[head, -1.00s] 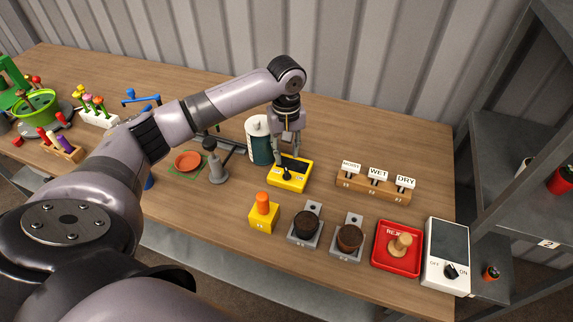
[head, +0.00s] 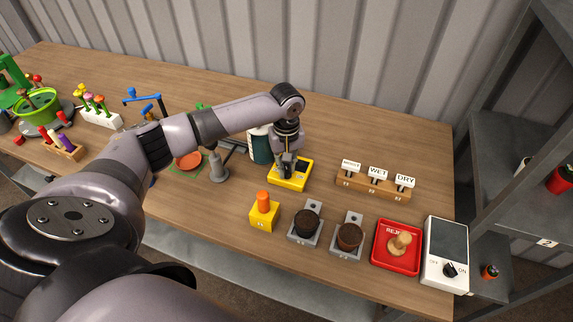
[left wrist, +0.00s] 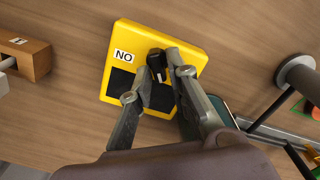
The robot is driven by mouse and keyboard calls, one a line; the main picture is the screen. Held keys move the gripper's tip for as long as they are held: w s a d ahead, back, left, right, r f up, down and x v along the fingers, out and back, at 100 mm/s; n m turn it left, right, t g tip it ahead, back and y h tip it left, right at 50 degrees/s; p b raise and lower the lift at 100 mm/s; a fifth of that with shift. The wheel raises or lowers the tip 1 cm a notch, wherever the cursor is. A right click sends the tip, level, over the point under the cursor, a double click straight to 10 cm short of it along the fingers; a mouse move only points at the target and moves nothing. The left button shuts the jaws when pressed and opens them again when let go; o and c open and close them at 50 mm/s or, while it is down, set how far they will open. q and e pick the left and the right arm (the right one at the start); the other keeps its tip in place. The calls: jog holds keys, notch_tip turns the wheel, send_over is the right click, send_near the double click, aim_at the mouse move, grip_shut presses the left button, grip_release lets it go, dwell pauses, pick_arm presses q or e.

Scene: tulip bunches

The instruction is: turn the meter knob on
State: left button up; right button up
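The meter is a yellow box (head: 301,183) with a dark screen. It lies on the table near the middle of the head view and fills the upper middle of the left wrist view (left wrist: 193,57). In that wrist view, its black knob (left wrist: 156,64) stands beside an upside-down "ON" label (left wrist: 123,57). My left gripper (head: 287,170) is down over the meter. Its two fingers (left wrist: 159,66) flank the knob closely; whether both press on it is unclear. The knob is mostly hidden in the head view. My right gripper is in neither view.
A dark teal bottle (head: 260,147) stands close behind the meter. A grey post (head: 217,167) is left of it. A wooden sign rack (head: 371,187) is to the right. A yellow block with an orange peg (head: 263,217) is in front. A white OFF/ON box (head: 444,277) stands far right.

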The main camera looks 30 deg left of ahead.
pick_arm(q)
grip_shut()
jog(key=shift+r+m+p, duration=0.2)
jog(key=shift+m+p, duration=0.4)
jog(key=shift+p, duration=0.35)
jog(key=m+p, duration=0.3)
jog(key=shift+w+d+p, duration=0.1)
jog(key=shift+d+p, duration=0.1)
jog(key=shift+p, duration=0.1)
jog(key=m+p, duration=0.2)
jog(key=m, duration=0.1)
jog(key=shift+d+m, duration=0.1)
jog(key=shift+m, duration=0.3)
jog(key=m+p, duration=0.2)
jog(key=m, duration=0.2)
jog(key=shift+d+f, duration=0.1)
jog(key=shift+f, duration=0.05)
jog(key=shift+w+m, duration=0.1)
jog(key=shift+m, duration=0.2)
